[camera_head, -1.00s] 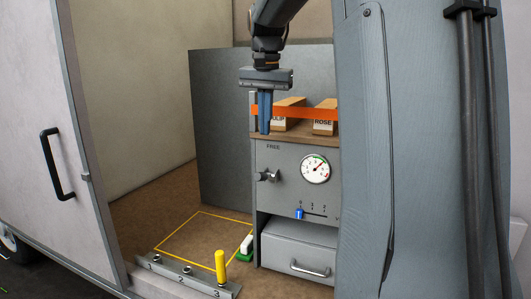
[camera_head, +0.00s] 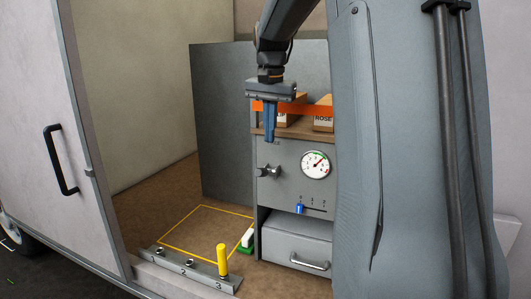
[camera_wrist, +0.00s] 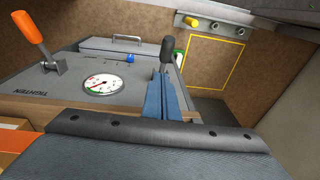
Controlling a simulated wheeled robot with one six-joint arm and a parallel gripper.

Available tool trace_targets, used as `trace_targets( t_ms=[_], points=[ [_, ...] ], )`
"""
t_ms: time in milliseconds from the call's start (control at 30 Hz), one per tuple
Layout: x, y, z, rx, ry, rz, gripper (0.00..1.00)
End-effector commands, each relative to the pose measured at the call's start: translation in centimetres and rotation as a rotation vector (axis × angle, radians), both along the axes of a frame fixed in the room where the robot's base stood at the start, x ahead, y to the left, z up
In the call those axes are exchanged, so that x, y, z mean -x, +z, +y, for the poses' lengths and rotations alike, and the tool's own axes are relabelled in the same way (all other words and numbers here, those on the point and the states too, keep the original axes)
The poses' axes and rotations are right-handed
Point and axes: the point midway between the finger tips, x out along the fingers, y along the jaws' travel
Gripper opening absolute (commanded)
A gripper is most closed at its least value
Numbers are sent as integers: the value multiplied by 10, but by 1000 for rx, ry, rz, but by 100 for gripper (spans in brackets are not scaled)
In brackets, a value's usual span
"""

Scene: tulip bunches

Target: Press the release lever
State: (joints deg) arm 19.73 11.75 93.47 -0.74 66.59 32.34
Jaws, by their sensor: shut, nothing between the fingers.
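A lever with a black handle (camera_wrist: 168,48) sticks out of the grey panel (camera_head: 290,190), and its dark grip also shows in the head view (camera_head: 268,171). A second lever with an orange handle (camera_wrist: 30,27) stands beside the word TIGHTEN in the wrist view; my arm hides that area in the head view. My gripper (camera_head: 269,140) points down with its blue fingers shut and empty, just above the black-handled lever. In the wrist view the fingertips (camera_wrist: 160,74) appear close to the lever's base; I cannot tell whether they touch it.
A round gauge (camera_head: 315,164) and a blue slider knob (camera_head: 299,209) are on the panel, above a drawer (camera_head: 297,240). Boxes (camera_head: 322,115) lie on the shelf above behind an orange strap (camera_head: 313,108). A yellow peg (camera_head: 222,260) stands in a rail beside a yellow floor outline.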

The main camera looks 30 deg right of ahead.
Motion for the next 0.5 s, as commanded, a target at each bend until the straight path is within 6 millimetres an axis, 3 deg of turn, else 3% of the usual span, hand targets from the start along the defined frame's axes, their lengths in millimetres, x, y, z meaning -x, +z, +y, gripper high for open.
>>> trace_targets(
  t_ms=[200, 500],
  points=[
    [-3, -39, 2, -1, 2, 4, 0],
    [-1, -66, 13, 1, 0, -1, 0]
  ],
)
